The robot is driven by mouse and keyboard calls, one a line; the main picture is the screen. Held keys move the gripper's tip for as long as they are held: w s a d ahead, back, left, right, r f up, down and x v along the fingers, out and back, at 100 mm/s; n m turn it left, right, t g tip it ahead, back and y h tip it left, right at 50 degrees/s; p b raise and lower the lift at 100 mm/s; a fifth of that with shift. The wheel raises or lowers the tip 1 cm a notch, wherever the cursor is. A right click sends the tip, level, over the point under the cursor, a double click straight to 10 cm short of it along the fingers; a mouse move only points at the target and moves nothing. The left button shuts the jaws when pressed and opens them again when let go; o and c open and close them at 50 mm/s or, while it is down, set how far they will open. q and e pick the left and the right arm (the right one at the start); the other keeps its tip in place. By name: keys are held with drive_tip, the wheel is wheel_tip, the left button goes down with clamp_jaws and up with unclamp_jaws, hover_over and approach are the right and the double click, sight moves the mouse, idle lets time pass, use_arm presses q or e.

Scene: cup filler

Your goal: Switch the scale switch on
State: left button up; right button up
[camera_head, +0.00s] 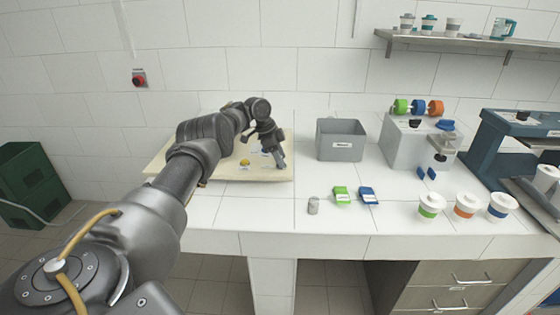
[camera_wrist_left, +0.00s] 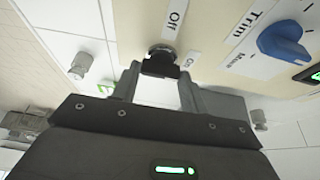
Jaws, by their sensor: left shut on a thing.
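My left gripper (camera_head: 276,157) reaches down over the beige panel (camera_head: 212,167) on the table, near its right end. In the left wrist view, the gripper's two fingers (camera_wrist_left: 158,88) are shut on a small black switch (camera_wrist_left: 159,62). In the head view the switch is hidden by the gripper. My right gripper is in neither view.
A blue "Trim" knob (camera_wrist_left: 283,42) sits beside the switch, and a yellow button (camera_head: 245,162) is on the panel. A grey bin (camera_head: 340,149) stands just right of the panel. Lidded cups (camera_head: 431,207) stand at the table's right front.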

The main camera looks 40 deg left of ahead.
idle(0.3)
use_arm(q)
drive_tip(key=o, duration=1)
drive_tip(key=shift+a, duration=0.1)
drive_tip(key=v, duration=1)
drive_tip(key=shift+s+a+r+b, duration=0.1)
drive_tip(key=shift+s+r+b, duration=0.1)
drive_tip(key=shift+r+b, duration=0.15)
